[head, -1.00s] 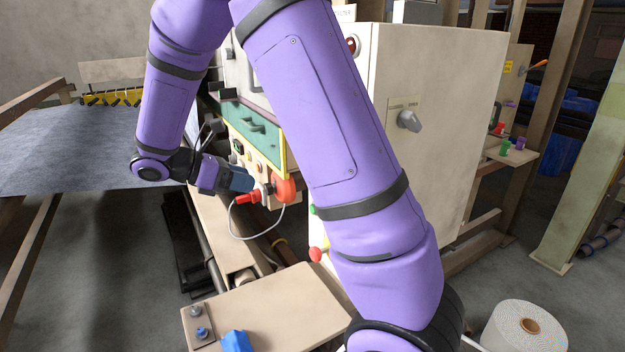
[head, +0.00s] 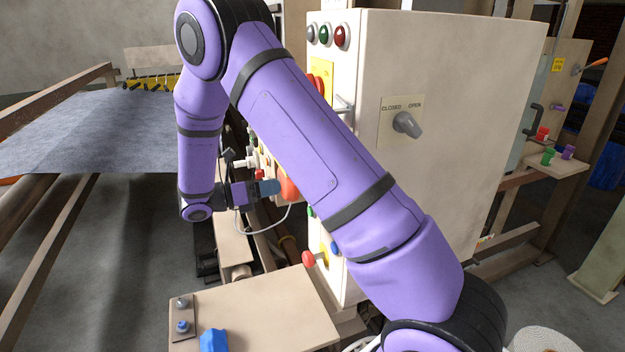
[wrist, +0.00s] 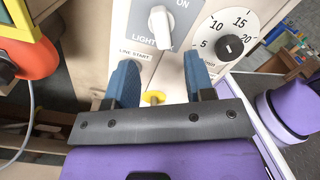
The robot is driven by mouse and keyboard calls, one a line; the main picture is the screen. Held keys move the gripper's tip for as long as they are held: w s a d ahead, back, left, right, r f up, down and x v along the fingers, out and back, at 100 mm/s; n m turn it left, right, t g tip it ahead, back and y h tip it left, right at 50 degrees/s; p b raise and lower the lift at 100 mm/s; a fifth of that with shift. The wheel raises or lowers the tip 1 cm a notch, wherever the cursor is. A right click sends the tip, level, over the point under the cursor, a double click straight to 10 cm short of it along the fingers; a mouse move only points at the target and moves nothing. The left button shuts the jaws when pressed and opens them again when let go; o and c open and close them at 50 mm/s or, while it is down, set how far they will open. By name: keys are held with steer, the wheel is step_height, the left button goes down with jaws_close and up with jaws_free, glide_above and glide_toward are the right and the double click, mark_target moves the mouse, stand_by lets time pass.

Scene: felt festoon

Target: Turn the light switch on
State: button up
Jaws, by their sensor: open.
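In the head view my gripper (head: 272,187) is beside the cabinet's left side, and my arm hides the switch.
A numbered dial (wrist: 229,46) sits right of the switch. A "LINE START" label (wrist: 135,54) and a yellow-collared control (wrist: 153,97) are by the fingers. An orange-red part with a dark knob (wrist: 30,58) and cord is at left. The cabinet (head: 450,130) stands right of my arm.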

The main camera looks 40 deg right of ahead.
steer(key=x, duration=0.9)
steer(key=shift+s+d, duration=0.1)
steer(key=shift+d, duration=0.3)
steer(key=c, duration=0.6)
